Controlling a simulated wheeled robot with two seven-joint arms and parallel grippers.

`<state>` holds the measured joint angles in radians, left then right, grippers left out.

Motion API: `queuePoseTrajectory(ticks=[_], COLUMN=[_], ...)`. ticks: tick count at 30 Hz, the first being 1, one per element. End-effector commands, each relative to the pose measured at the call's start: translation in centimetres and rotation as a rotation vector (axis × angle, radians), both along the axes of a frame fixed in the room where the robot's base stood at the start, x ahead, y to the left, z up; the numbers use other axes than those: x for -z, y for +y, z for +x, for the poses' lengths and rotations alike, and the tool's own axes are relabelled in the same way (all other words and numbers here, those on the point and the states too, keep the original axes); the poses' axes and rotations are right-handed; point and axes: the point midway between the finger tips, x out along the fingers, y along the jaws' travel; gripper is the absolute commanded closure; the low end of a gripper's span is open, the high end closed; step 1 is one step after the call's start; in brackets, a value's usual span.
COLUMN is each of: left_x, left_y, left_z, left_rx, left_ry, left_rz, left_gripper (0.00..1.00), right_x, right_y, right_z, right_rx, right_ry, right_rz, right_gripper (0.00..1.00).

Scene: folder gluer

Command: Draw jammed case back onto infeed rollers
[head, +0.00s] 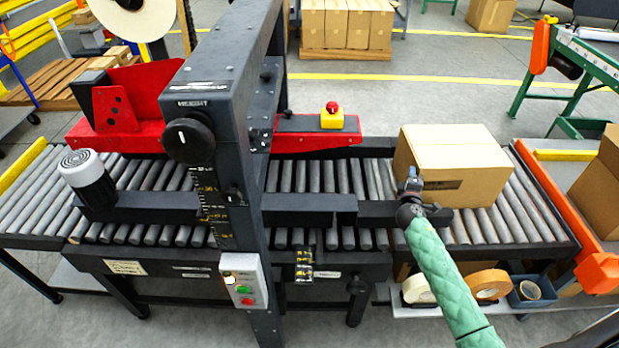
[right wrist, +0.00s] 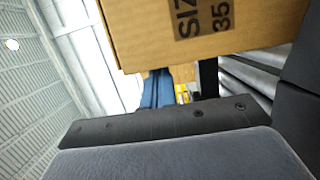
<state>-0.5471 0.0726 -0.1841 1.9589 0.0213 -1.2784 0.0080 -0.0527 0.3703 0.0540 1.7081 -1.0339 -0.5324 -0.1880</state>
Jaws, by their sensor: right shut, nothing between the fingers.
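The case (head: 455,165), a closed tan carton, sits on the infeed rollers (head: 525,205) right of the machine's dark upright frame (head: 225,100). My right gripper (head: 411,178) is shut and empty, up against or just in front of the case's front left corner; contact cannot be told. In the right wrist view the case (right wrist: 140,35) fills the top, with printed "SIZE 35" marking on its face. My left gripper is not in view.
A dark side rail (head: 300,208) runs along the rollers' near side. A red button on a yellow box (head: 331,117) stands behind the rollers. A control box (head: 243,280) hangs on the upright. Tape rolls (head: 490,285) lie on a low shelf. An orange end guard (head: 560,220) closes off the right.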

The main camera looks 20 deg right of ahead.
Motion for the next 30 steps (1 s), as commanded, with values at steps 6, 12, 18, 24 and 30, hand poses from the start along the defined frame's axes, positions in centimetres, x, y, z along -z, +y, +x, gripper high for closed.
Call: queuePoseTrajectory(ticks=[6, 12, 18, 24, 30], left_x=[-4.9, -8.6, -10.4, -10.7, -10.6], left_y=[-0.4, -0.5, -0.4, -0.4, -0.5], left_z=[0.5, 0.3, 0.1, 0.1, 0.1], left_rx=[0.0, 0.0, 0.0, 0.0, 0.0], left_ry=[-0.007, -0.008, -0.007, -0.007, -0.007], left_rz=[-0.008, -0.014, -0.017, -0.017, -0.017], left_gripper=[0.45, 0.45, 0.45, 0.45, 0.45], right_x=[0.2, 0.1, 0.0, -0.1, -0.1], right_y=[-6.4, -11.7, -14.5, -14.8, -14.7], right_z=[-1.8, -3.4, -4.2, -4.2, -4.2], right_rx=[0.002, 0.002, 0.0, 0.0, 0.0], right_ry=[0.001, 0.001, 0.0, -0.001, -0.001], right_rz=[-0.003, -0.003, -0.001, -0.001, -0.001], right_gripper=[1.0, 1.0, 1.0, 1.0, 1.0])
